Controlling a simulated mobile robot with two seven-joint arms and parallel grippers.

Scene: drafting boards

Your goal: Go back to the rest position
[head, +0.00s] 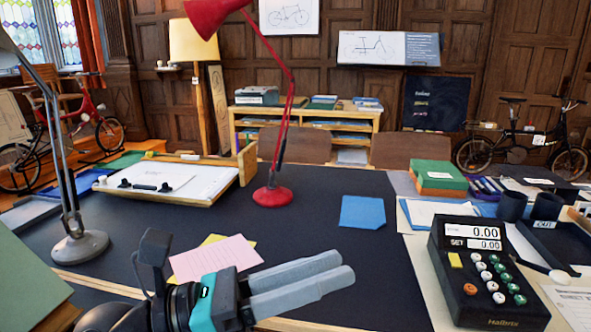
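My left gripper (346,268) reaches in from the bottom of the head view, over the near part of the dark desk (330,225). Its two grey fingers lie side by side, close together, with nothing visible between them. They point to the right. A pink lined sheet (215,258) lies on the desk beside the gripper, partly over a yellow sheet (213,240). My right gripper is not in view.
A red lamp (272,196) and a grey lamp (80,246) stand on the desk. A drawing board (205,186) lies at the back left. A blue sheet (363,212) lies right of the red lamp. A black keypad device (485,275) stands at right. The desk's middle is mostly clear.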

